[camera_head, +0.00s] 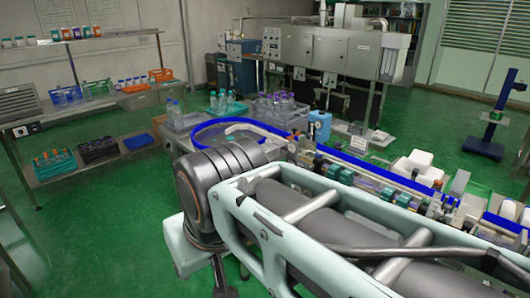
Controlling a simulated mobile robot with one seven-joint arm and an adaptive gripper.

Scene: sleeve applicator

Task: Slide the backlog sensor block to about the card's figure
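The conveyor line (385,175), edged with a blue rail, runs from the middle toward the right edge. Several small parts sit along it. I cannot tell which of them is the backlog sensor block. A small white card-like plate (358,143) stands behind the rail; any figure on it is too small to read. My arm crosses the foreground and hides much of the line's near side. My gripper is not visible in this view.
A blue container (320,126) and a crate of bottles (278,108) stand behind the line. White boxes (415,163) lie beyond the rail. A blue stand (490,130) is at the right. Shelves (75,112) stand at the left. Green floor is clear at the lower left.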

